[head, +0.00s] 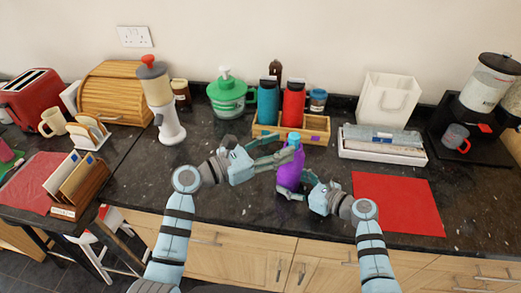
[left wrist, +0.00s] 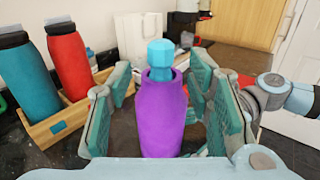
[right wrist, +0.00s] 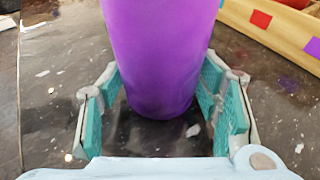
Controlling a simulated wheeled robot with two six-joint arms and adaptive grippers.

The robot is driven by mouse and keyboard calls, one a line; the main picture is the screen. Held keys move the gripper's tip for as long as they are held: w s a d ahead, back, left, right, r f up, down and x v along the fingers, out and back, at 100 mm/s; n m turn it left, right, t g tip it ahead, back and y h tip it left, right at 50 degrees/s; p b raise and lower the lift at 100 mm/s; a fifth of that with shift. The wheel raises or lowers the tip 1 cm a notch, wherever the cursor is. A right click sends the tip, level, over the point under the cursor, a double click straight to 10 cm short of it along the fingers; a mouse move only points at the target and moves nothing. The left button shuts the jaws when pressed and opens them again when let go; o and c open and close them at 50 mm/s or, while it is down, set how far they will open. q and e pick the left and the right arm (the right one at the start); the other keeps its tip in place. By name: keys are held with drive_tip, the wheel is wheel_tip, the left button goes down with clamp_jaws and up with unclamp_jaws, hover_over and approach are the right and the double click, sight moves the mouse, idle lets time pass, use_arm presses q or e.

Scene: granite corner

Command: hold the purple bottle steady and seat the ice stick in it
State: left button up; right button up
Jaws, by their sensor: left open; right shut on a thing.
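The purple bottle (head: 290,176) stands upright on the dark counter, in front of the wooden caddy. The light blue ice stick (left wrist: 160,53) stands in the bottle's mouth with its top above the rim; its lower part is hidden inside. It also shows in the head view (head: 294,137). My left gripper (head: 284,147) is open, its fingers on either side of the bottle's upper part, with gaps in the left wrist view. My right gripper (head: 298,187) is shut on the bottle's lower part, which fills the space between its fingers in the right wrist view (right wrist: 155,60).
The wooden caddy (head: 317,139) with a teal bottle (head: 267,101) and a red bottle (head: 293,102) stands just behind. A white tray (head: 383,152) and a red mat (head: 398,203) lie to the right. The counter left of my left gripper is mostly clear.

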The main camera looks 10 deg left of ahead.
drive_tip(key=shift+a, duration=0.1)
use_arm(q)
drive_tip(key=v, duration=0.9)
drive_tip(key=shift+r, duration=0.15)
use_arm(e)
drive_tip(key=o, duration=0.9)
drive_tip(key=shift+o, duration=0.2)
